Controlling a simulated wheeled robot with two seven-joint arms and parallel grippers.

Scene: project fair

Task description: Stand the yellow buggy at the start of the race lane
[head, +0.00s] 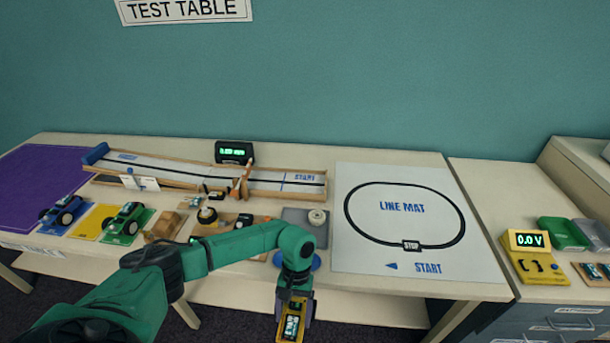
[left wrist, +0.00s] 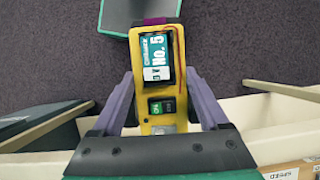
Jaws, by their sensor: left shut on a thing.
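The yellow buggy (head: 291,328) is at the bottom edge of the head view, in front of the table and over the floor. In the left wrist view the yellow buggy (left wrist: 153,101) shows a "No. 5" label, a wire and small switches. My left gripper (left wrist: 160,95) is shut on it, one purple-grey finger at each side. The race lane (head: 262,186) is a pale wooden-walled track with a dark line along the back of the table; its START mark is at the right end. A small display stands behind it. My right gripper is not in view.
The test table (head: 120,150) holds a blue buggy (head: 62,212) and a green buggy (head: 122,222) on coloured mats at the left. Trays with small parts lie in front of the lane. The line mat (head: 400,300) at the right is clear. A yellow meter (head: 530,262) stands further right.

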